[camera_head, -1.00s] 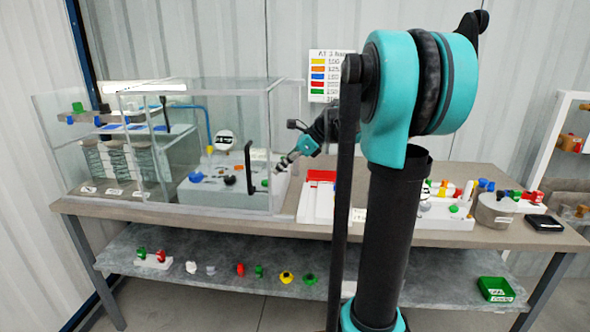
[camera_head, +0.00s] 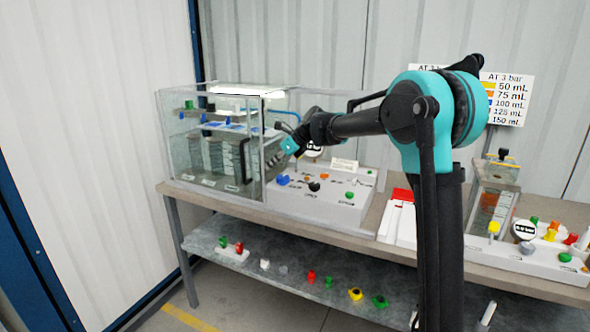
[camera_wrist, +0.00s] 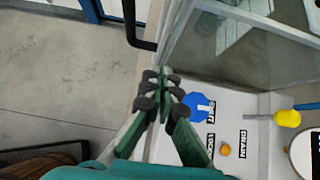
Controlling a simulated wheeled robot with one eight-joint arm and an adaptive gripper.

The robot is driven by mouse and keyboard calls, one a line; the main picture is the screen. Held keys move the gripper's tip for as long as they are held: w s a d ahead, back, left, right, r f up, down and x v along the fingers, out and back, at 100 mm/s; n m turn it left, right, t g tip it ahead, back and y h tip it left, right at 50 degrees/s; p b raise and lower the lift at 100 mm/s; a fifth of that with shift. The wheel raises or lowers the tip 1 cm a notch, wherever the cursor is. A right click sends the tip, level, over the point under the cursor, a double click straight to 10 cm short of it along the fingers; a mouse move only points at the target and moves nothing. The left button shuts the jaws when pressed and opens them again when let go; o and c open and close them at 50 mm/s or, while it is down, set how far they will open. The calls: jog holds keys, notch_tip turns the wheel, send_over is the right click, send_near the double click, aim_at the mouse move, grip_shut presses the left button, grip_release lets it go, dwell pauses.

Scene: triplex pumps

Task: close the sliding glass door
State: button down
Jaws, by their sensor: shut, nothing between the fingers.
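The glass cabinet (camera_head: 205,140) stands at the left end of the bench. Its front glass covers the left part, while the front of the white control panel (camera_head: 325,195) on the right looks uncovered. My gripper (camera_head: 275,158) is at the right edge of the glass, in front of the panel's left end. In the wrist view my gripper (camera_wrist: 160,88) is shut and empty. A black door handle (camera_wrist: 137,28) stands just beyond the fingertips, beside a glass pane (camera_wrist: 178,45). I cannot tell whether the fingers touch the handle or glass.
A blue knob (camera_wrist: 202,107) and a yellow knob (camera_wrist: 287,118) stand on the panel close to my fingers. A red-and-white tray (camera_head: 400,205) is farther right. The lower shelf (camera_head: 300,270) holds several small coloured parts. Floor in front is clear.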

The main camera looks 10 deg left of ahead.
jog(key=w+a, duration=0.2)
jog(key=a, duration=0.4)
jog(key=shift+a+r, duration=0.1)
jog(key=shift+r, duration=0.05)
